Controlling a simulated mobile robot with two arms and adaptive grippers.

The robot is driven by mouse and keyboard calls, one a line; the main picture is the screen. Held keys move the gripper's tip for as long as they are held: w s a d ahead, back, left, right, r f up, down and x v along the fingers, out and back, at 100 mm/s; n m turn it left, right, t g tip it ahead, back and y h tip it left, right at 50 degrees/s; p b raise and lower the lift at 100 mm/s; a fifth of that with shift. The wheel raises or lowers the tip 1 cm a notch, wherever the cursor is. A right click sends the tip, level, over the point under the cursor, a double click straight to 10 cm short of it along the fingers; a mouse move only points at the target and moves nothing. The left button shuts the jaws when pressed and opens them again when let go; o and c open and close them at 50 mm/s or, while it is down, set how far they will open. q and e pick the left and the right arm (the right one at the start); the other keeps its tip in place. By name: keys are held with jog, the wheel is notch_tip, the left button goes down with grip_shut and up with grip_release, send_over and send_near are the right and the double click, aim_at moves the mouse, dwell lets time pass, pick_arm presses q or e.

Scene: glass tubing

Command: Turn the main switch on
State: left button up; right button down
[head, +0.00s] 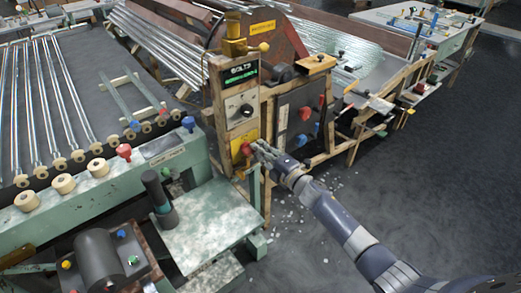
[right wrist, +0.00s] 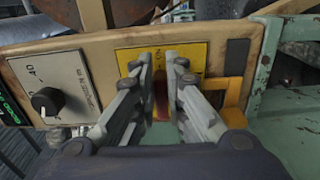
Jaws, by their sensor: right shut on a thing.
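The main switch shows in the head view as a red handle (head: 246,149) on a yellow plate (head: 238,155), low on the upright control panel. In the right wrist view the yellow plate (right wrist: 190,53) lies straight ahead, and the red handle (right wrist: 161,98) shows between the fingers. My right gripper (head: 258,149) reaches the panel from the right. Its two fingers (right wrist: 162,65) stand on either side of the handle, shut on it, and partly hide it. The switch's exact position cannot be read. My left gripper is not in view.
Above the switch are a dial with a black knob (head: 246,110) and a lit green display (head: 240,74). A grey panel (head: 290,115) with red and blue handles stands close at the right. A green bench (head: 205,225) is below left. Dark floor (head: 440,170) lies open at the right.

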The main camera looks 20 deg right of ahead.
jog(key=c, duration=1.6)
grip_release()
jog(key=shift+c, duration=0.2)
jog(key=v, duration=1.2)
jog(key=shift+d+f, duration=0.1)
